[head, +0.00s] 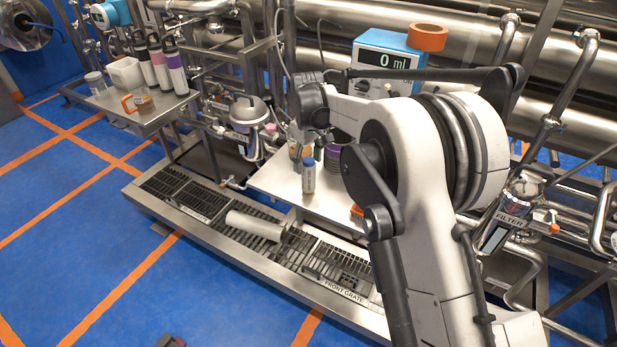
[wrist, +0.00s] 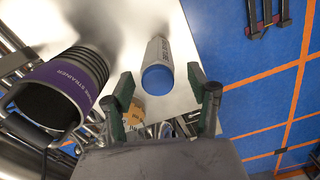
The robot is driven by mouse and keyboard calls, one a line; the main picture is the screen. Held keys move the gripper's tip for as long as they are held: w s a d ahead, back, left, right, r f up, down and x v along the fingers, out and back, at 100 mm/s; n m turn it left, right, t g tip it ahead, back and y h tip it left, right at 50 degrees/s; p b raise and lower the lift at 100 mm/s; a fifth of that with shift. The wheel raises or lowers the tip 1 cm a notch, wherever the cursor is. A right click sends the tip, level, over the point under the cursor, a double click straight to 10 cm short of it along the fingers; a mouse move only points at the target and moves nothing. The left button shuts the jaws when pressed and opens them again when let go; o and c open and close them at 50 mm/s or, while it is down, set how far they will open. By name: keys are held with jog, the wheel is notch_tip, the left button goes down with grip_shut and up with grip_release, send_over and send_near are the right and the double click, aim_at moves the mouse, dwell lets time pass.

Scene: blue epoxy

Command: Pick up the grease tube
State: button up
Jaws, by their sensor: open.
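The grease tube (wrist: 158,58) is a pale grey cylinder with a blue end and dark lettering. In the wrist view it stands between and a little beyond my finger tips. In the head view the grease tube (head: 308,180) stands upright on a white work surface. My gripper (wrist: 161,82) is open, with one dark green finger on each side of the tube's blue end; I see no clear contact. In the head view my gripper (head: 313,142) is just above the tube and partly hidden by my arm.
A dark strainer with a purple band (wrist: 68,85) stands close to the left in the wrist view. A yellow-brown round item (wrist: 133,113) lies near my left finger. The white surface (head: 272,182) ends above a floor grate. A display box (head: 385,62) carries an orange roll (head: 427,37).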

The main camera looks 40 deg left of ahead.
aim_at(309, 177)
notch_tip(309, 177, down, 4)
jog(key=shift+w+d+r, duration=0.1)
jog(key=shift+r, duration=0.15)
jog(key=shift+c, duration=0.5)
jog(key=c, duration=1.1)
jog(key=shift+r, duration=0.1)
